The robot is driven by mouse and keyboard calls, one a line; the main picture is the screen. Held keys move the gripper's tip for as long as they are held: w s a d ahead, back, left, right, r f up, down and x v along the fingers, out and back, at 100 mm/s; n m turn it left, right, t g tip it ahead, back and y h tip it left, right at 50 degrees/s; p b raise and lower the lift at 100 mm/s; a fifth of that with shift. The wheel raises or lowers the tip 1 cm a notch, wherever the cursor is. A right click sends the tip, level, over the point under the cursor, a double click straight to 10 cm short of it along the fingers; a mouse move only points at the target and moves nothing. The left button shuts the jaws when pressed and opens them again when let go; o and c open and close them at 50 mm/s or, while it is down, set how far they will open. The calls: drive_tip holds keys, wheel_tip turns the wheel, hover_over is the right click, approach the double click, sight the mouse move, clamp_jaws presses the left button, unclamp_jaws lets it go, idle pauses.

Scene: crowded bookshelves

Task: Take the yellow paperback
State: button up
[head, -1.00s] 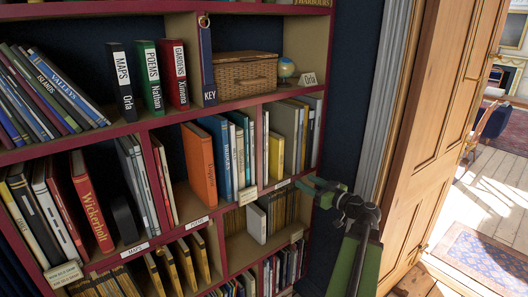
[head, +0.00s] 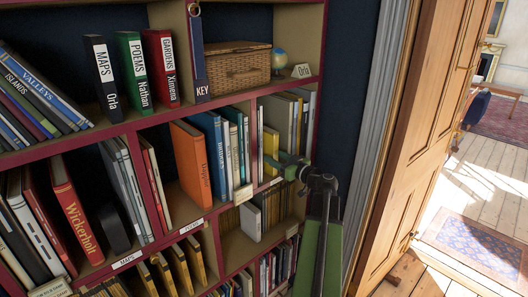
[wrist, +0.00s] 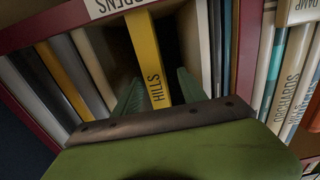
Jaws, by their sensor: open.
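The yellow paperback (wrist: 147,55), lettered HILLS, stands upright in the shelf in the wrist view. It also shows as a yellow spine in the head view (head: 270,142), partly behind my gripper (head: 279,163). In the wrist view my gripper (wrist: 158,80) is open, with one green finger on each side of the yellow spine. The fingers reach into the gaps beside it. Whether either finger touches the book I cannot tell. The book's far end is hidden in the dark shelf.
A cream book (wrist: 193,45) stands right of the gap, and a mustard book (wrist: 65,80) stands among grey ones at left. A red upright (wrist: 246,50) bounds the compartment. In the head view a basket (head: 236,66) and small globe (head: 279,57) stand on the shelf above.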

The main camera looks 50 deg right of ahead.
sight(265, 152)
drive_tip(key=shift+w+d+f+b, duration=0.1)
drive_tip(key=shift+w+d, duration=0.1)
drive_tip(key=shift+w, duration=0.95)
drive_tip(key=shift+w+d+f+b, duration=0.1)
drive_tip(key=shift+w+d, duration=0.05)
drive_tip(key=shift+w, duration=1.05)
drive_tip(key=shift+w+d+f+b, duration=0.1)
drive_tip(key=shift+w+d, duration=0.1)
drive_tip(key=shift+w, duration=0.95)
clamp_jaws()
